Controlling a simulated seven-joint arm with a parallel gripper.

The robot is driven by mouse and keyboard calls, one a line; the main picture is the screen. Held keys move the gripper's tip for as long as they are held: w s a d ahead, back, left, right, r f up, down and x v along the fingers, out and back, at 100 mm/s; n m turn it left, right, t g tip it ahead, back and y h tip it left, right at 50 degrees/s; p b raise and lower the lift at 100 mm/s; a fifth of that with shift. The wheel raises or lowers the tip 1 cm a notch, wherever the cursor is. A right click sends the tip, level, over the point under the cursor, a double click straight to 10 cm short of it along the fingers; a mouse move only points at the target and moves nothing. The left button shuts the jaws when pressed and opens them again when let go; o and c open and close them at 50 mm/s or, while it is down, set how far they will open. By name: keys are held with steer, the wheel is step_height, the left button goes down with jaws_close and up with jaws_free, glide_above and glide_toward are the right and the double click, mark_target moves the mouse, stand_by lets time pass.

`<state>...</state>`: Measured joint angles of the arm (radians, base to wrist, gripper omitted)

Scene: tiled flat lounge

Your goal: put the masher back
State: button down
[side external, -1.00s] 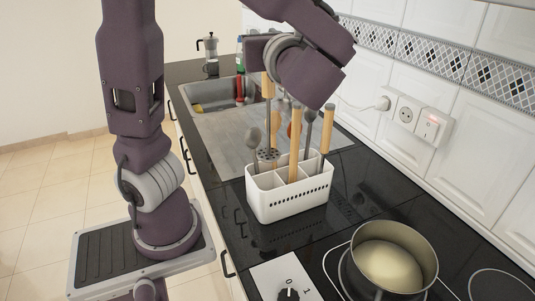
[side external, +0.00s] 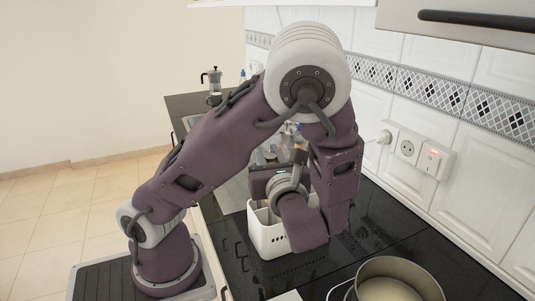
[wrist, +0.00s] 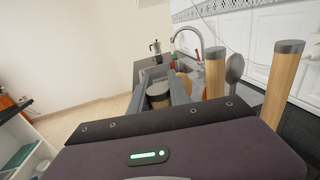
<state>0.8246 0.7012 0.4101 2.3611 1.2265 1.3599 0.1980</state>
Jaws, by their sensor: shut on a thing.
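My gripper (wrist: 160,88) is shut on a wooden handle with a grey end (wrist: 158,100), seen between the fingers in the wrist view; I take it as the masher. Its head is hidden. In the side view my gripper is low at the white utensil caddy (side external: 263,236), largely hidden by my arm. The caddy stands upright on the black counter. I cannot tell which compartment the masher is over or in, or how deep it sits.
In the wrist view two wooden handles (wrist: 215,72) (wrist: 286,80) and a dark spoon (wrist: 235,68) rise right of my gripper. A pot (side external: 388,280) sits at the front right. A moka pot (side external: 211,80) stands at the back. The tiled wall bounds the right side.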

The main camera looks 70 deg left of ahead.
steer(key=c, duration=1.2)
jaws_free()
steer(key=shift+f, duration=0.1)
steer(key=shift+c, duration=0.2)
